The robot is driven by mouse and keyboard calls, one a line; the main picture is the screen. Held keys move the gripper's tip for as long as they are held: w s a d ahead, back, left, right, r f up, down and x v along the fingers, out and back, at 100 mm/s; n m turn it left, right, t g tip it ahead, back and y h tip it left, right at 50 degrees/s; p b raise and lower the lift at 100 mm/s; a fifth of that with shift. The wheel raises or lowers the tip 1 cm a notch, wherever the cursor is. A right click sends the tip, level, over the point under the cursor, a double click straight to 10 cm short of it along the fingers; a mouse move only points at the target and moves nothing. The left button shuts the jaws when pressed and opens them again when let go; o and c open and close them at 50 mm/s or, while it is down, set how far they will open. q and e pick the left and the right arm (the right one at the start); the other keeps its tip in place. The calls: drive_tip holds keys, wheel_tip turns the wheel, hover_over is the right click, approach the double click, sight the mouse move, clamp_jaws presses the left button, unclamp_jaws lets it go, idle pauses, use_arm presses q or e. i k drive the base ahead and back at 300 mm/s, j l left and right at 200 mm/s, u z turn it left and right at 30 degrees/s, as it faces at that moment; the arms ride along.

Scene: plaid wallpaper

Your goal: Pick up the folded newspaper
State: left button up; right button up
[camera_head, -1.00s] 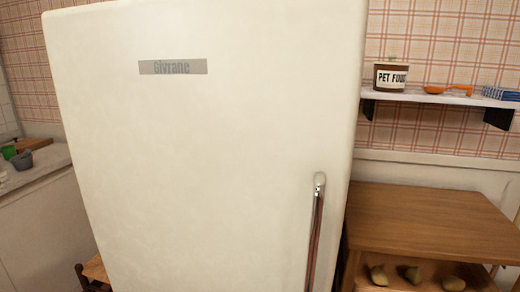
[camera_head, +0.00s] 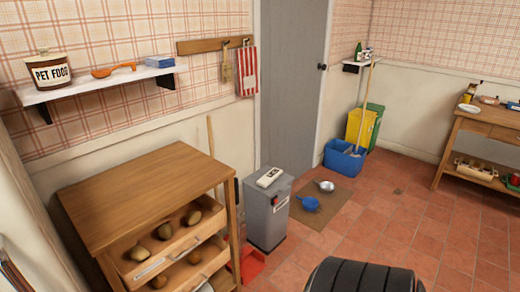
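A small white item with dark print (camera_head: 270,177) lies on top of the grey bin (camera_head: 267,222), right of the wooden cabinet. It may be the folded newspaper, but it is too small to tell for sure. Nothing else in view looks like a newspaper. Neither of my grippers shows in the head view.
The wooden cabinet (camera_head: 150,190) with open drawers of potato-like items stands at the left. The red tiled floor (camera_head: 400,215) is open at the centre right.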

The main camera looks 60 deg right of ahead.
sight(264, 182)
drive_tip(key=z, duration=2.05)
drive_tip(key=i+l+u, duration=0.25)
drive_tip(key=i+l, duration=0.95)
